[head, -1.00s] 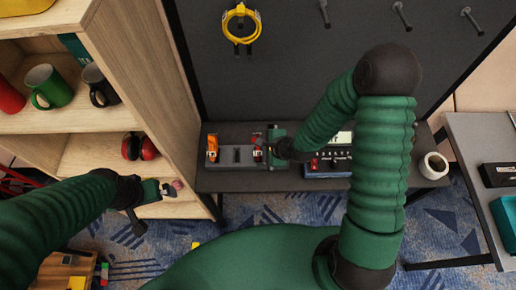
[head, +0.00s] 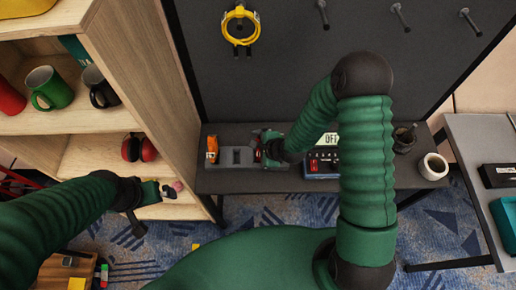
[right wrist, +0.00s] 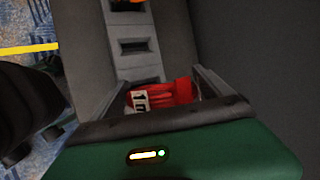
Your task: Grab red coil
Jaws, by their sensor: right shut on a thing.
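The red coil (right wrist: 172,94), with a white "1m" label, sits between the fingers of my right gripper (right wrist: 160,88) in the right wrist view. My right gripper is shut on it, at the near slot of a grey holder (right wrist: 135,74). In the head view my right gripper (head: 264,148) is at the right end of the grey holder (head: 228,164) and hides most of the coil. I cannot tell whether the coil is clear of its slot. My left gripper (head: 160,190) is by the lower shelf, away from the holder; its fingers are too small to read.
An orange coil (head: 212,149) stands in the holder's left slot; the middle slot is empty. A device with an "OFF" display (head: 325,155) stands right of my right gripper. A yellow coil (head: 239,28) hangs on the dark wall. A white mug (head: 433,166) is at the table's right end.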

